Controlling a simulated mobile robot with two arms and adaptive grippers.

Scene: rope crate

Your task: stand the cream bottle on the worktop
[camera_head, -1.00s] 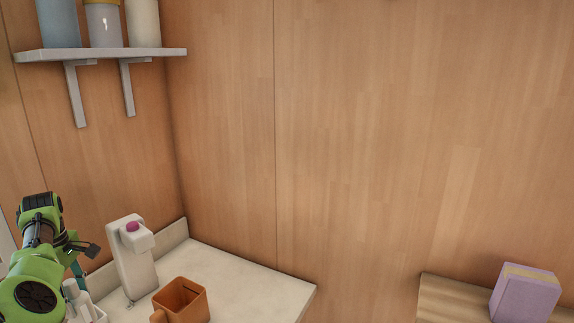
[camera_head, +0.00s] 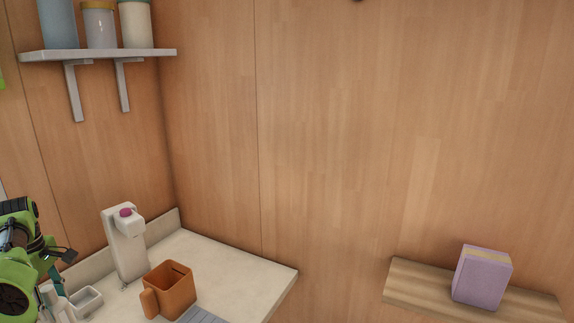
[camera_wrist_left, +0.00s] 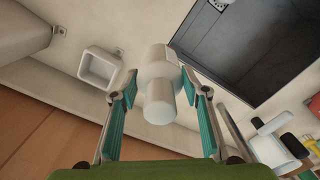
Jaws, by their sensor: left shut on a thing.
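The cream bottle (camera_wrist_left: 160,72) is between the teal fingers of my left gripper (camera_wrist_left: 160,115) in the left wrist view. Its narrower top points towards the camera, and the pale worktop (camera_wrist_left: 58,87) lies behind it. My left gripper is shut on it. In the head view my left gripper (camera_head: 62,262) is at the lower left edge, with part of the bottle (camera_head: 48,297) showing below it. I cannot tell whether the bottle's base touches the worktop. My right gripper is not in view.
A small white square dish (camera_head: 86,301) stands beside the bottle. A white dispenser with a pink top (camera_head: 126,245) and an orange mug (camera_head: 171,288) are to the right. A dark recessed basin (camera_wrist_left: 245,45) borders the worktop. A lavender box (camera_head: 482,277) sits on a wooden ledge.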

